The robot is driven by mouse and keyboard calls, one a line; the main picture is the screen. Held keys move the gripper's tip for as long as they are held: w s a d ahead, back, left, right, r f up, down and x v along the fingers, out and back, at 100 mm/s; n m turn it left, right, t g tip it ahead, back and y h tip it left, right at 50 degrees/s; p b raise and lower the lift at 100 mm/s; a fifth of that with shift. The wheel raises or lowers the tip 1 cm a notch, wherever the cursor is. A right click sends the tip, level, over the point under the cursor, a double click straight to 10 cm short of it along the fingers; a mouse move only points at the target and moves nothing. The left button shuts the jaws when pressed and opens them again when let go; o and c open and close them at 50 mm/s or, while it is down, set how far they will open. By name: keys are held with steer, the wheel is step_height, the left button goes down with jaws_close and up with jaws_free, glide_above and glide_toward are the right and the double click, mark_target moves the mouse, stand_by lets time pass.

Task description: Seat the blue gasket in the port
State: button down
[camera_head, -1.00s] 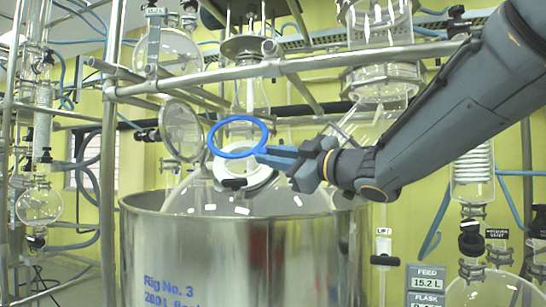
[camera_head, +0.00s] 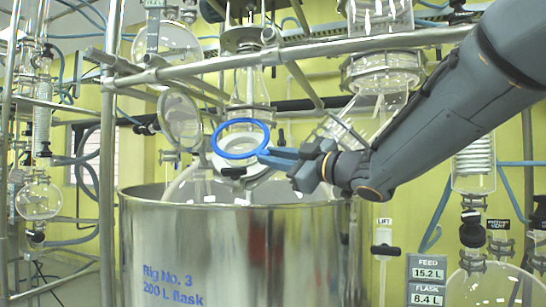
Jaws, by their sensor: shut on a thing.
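The blue gasket (camera_head: 238,156) is a thin ring with a tab on its right side. My gripper (camera_head: 270,156) is shut on that tab and holds the ring out to the left, slightly tilted. The port appears to be the white-rimmed round opening (camera_head: 258,171) on top of the glass flask in the steel vessel, with a black clamp at its front. In this view the gasket overlaps the upper part of the port. It looks raised above or in front of the port; I cannot tell the gap. The gasket hides part of the port's rim.
The steel vessel (camera_head: 200,250) fills the lower middle. A metal rail (camera_head: 330,52) crosses above my gripper. A round glass disc (camera_head: 181,118) stands left of the gasket, and a glass neck (camera_head: 250,88) is behind it. Glassware and a label panel (camera_head: 427,280) are at right.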

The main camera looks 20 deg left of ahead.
steer(key=shift+w+a+f+b, duration=0.15)
steer(key=shift+w+f+b, duration=0.35)
steer(key=shift+w+f, duration=0.35)
steer(key=shift+w+a+f+b, duration=0.15)
steer(key=shift+w+f+b, duration=0.3)
steer(key=shift+w+f, duration=0.4)
steer(key=shift+w+r, duration=0.15)
steer(key=c, duration=1.6)
jaws_free()
steer(key=shift+o, duration=0.2)
steer(key=b+v, duration=0.2)
steer(key=v, duration=0.6)
